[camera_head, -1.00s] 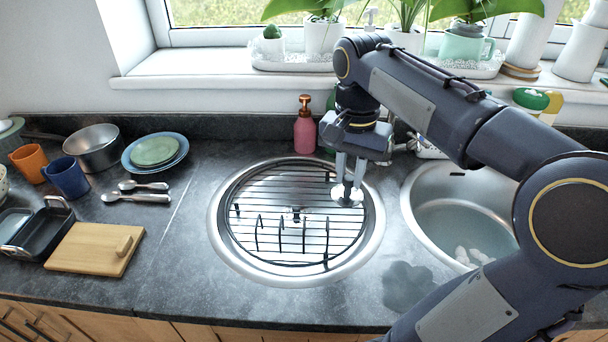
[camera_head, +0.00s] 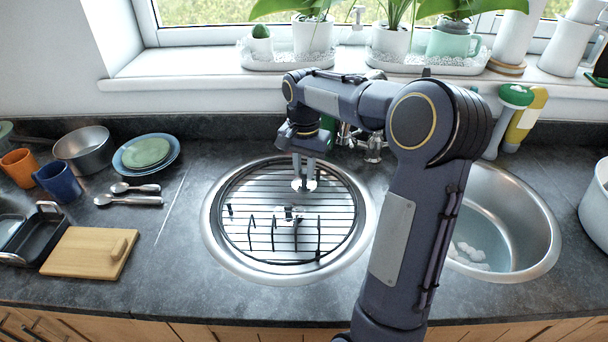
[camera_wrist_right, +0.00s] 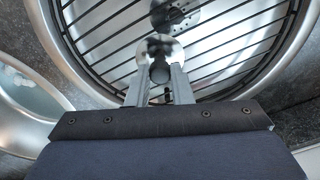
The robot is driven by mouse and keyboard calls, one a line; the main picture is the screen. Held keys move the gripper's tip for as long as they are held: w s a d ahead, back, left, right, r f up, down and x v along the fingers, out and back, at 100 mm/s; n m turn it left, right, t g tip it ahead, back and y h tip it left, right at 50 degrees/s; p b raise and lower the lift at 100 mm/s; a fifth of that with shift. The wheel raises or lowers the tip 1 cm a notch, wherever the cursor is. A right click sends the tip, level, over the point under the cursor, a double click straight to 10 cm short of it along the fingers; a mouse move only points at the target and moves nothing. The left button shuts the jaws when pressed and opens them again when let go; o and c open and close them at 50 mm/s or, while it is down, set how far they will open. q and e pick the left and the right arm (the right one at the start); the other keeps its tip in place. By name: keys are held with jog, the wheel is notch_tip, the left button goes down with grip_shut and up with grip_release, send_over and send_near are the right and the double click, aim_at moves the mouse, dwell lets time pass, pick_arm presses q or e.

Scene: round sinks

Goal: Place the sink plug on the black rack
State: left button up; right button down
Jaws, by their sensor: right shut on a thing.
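The sink plug (camera_head: 309,184) is a small shiny metal disc with a dark stem. My right gripper (camera_head: 304,172) is shut on its stem and holds it over the black rack's upper right part. In the right wrist view the plug (camera_wrist_right: 155,47) sits between the fingertips of the gripper (camera_wrist_right: 160,75), with rack bars behind it. The black rack (camera_head: 262,240) is a round wire grid with upright prongs, lying in the left round sink. I cannot tell whether the plug touches the bars. My left gripper is out of view.
The left sink's metal rim (camera_head: 215,250) surrounds the rack. The right sink (camera_head: 510,220) holds white lumps. A faucet (camera_head: 373,146) stands behind. A cutting board (camera_head: 80,253), spoons (camera_head: 130,195), plates (camera_head: 148,153) and cups (camera_head: 60,180) are at left. The counter between is clear.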

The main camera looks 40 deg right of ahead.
aim_at(304, 171)
jog(key=shift+f, duration=1.55)
jog(key=shift+f, duration=0.2)
jog(key=c, duration=1.3)
grip_release()
jog(key=shift+r, duration=0.1)
